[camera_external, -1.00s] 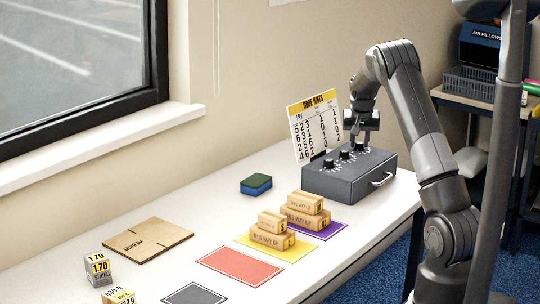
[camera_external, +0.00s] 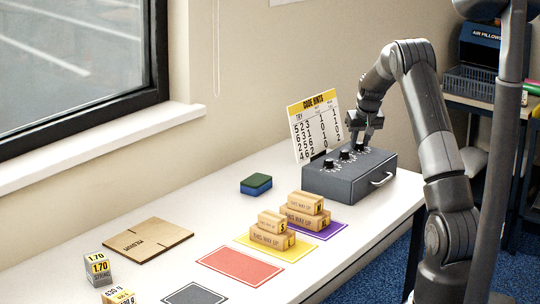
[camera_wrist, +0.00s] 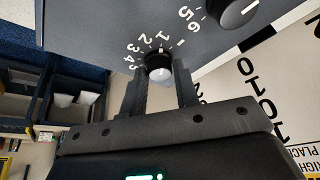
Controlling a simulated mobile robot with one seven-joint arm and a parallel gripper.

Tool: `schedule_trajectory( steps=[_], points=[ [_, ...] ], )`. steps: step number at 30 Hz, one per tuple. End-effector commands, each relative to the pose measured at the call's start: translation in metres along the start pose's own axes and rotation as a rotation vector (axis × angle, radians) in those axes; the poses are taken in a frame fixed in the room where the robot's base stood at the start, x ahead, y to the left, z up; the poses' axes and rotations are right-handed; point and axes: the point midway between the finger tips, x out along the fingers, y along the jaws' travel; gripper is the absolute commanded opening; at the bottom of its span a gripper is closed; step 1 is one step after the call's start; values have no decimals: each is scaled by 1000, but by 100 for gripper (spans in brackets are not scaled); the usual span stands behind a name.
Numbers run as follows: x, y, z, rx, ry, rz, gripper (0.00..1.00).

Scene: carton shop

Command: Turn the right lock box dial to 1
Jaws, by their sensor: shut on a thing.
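The dark grey lock box (camera_external: 345,183) stands at the back of the white table, with a row of black dials on top. The right dial (camera_wrist: 158,62) sits between my gripper's two fingers in the wrist view, with white digits around it. My gripper (camera_wrist: 158,80) points down at it and is shut on its sides. I cannot read for certain which digit the dial points to. In the external view my gripper (camera_external: 361,142) covers most of this dial. The middle dial (camera_external: 344,155) and left dial (camera_external: 328,164) are clear of it.
A code hints card (camera_external: 315,125) stands behind the box. A green and blue sponge (camera_external: 256,184) lies left of it. Small cartons (camera_external: 272,236) are stacked on a yellow mat, with others on a purple mat (camera_external: 330,231). A red mat (camera_external: 240,266) is empty.

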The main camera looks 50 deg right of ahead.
Motion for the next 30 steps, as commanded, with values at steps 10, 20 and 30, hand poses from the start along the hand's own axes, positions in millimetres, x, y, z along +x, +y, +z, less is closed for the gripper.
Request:
schedule_trajectory(
  steps=[10, 20, 30],
  points=[
    [0, 0, 0, 1, 1, 0, 50],
    [-7, 0, -1, 1, 2, 0, 50],
    [-70, 0, -1, 1, 4, 0, 50]
  ],
)
